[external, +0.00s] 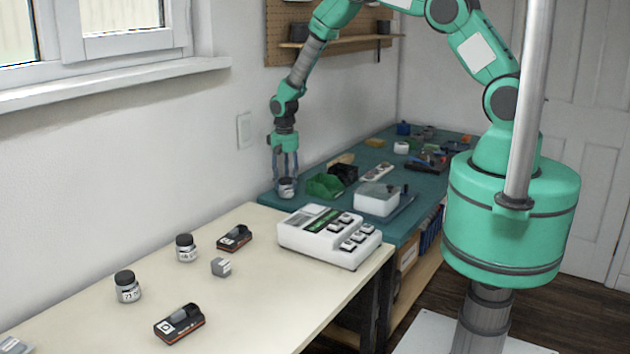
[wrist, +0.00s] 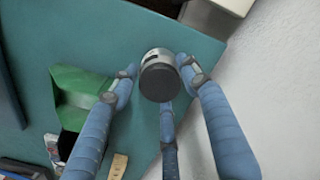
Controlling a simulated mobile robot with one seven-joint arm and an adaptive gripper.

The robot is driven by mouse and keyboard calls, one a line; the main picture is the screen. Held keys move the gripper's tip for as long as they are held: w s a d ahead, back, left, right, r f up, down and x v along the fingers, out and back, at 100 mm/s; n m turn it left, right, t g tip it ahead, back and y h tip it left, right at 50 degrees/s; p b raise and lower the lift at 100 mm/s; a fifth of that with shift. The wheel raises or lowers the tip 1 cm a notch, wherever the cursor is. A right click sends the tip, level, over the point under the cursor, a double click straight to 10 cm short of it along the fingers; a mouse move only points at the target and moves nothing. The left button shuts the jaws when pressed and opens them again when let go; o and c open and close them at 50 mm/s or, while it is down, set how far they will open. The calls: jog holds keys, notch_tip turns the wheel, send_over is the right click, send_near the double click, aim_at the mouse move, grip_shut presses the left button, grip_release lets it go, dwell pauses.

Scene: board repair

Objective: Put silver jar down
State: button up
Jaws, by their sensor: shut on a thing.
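The silver jar (external: 287,187) has a dark lid and is at the far-left corner of the teal bench top (external: 268,203). My gripper (external: 286,178) is above it with its fingers around it. In the wrist view, the jar (wrist: 159,74) sits between the blue fingers of my gripper (wrist: 160,85), its black lid facing the camera. The fingers are shut on it. I cannot tell whether the jar's bottom touches the bench. Two more dark-lidded jars stand on the cream table, one near the middle (external: 186,248) and one nearer the front (external: 127,287).
A green bin (external: 325,186) stands just right of the jar and also shows in the wrist view (wrist: 80,90). A white device with buttons (external: 329,236) sits on the cream table's far end. The wall (external: 225,185) is close on the left.

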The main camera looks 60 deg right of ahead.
aim_at(286, 179)
jog(key=shift+f, duration=0.15)
jog(key=o, duration=1.3)
jog(key=shift+c, duration=0.2)
notch_tip(286, 179, up, 12)
jog(key=shift+r+p, duration=0.2)
jog(key=shift+p, duration=0.1)
jog(key=shift+r, duration=0.15)
